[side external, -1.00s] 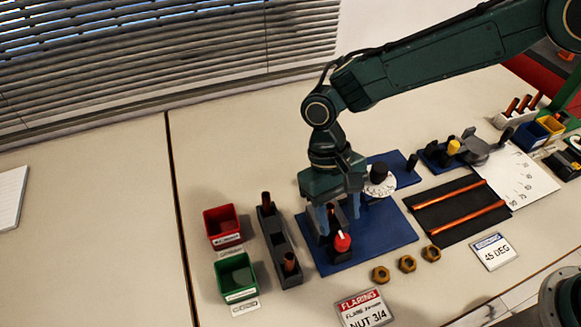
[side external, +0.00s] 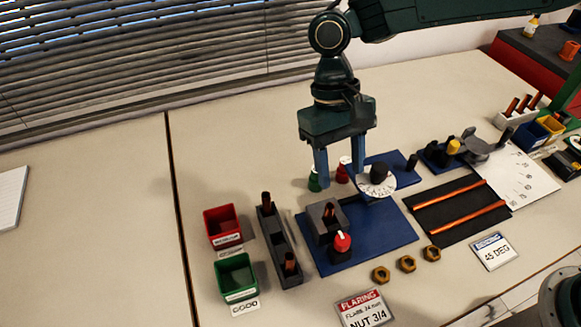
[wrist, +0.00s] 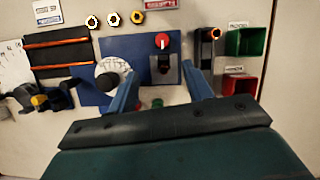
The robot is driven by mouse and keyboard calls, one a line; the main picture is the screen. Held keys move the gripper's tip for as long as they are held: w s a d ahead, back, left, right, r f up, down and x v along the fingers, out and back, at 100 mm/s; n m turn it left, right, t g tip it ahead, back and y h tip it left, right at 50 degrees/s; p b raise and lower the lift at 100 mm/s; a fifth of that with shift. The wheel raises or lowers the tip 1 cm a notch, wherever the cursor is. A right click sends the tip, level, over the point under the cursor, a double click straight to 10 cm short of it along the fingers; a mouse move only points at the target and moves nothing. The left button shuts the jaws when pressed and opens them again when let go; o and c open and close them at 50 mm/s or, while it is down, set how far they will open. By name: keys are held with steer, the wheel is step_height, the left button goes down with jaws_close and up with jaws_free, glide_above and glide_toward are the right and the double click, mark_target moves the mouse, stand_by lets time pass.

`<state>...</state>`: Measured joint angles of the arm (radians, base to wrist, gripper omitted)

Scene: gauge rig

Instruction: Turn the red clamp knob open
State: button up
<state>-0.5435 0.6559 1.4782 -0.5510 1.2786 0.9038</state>
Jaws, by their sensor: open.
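The red clamp knob (side external: 342,242) has a red top with a white mark and sits on the front of a dark grey clamp block (side external: 322,222) on a blue base plate (side external: 385,236). The knob also shows in the wrist view (wrist: 162,41), beyond the fingertips. A copper tube end stands in the clamp block. My gripper (side external: 341,184) is open and empty, raised above and behind the clamp block, its two blue fingers pointing down. In the wrist view its fingers (wrist: 160,78) stand apart on either side of the block. Nothing touches the knob.
A white dial (side external: 374,183) with a black knob stands right of the clamp. Green and red knobs are behind my fingers. A grey rack (side external: 280,248) with copper tubes and red (side external: 222,224) and green (side external: 236,277) bins are left. Several brass nuts (side external: 407,264) lie in front.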

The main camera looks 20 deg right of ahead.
steer(key=s+d+r+m+t, duration=0.1)
steer(key=s+d+r+t, duration=0.2)
steer(key=d+r, duration=0.2)
steer(key=s+d+r+m+t+y, duration=0.1)
steer(key=s+d+r+m+t, duration=0.1)
steer(key=d, duration=0.9)
steer(key=shift+s+d+r+t+y, duration=0.25)
steer(key=shift+s+r+t, duration=0.6)
steer(key=shift+r, duration=0.9)
steer(key=shift+s, duration=0.15)
steer(key=s+d+r+n+t+h, duration=0.1)
steer(key=s+d+r+t, duration=0.2)
steer(key=s+d, duration=0.8)
steer(key=shift+d, duration=0.75)
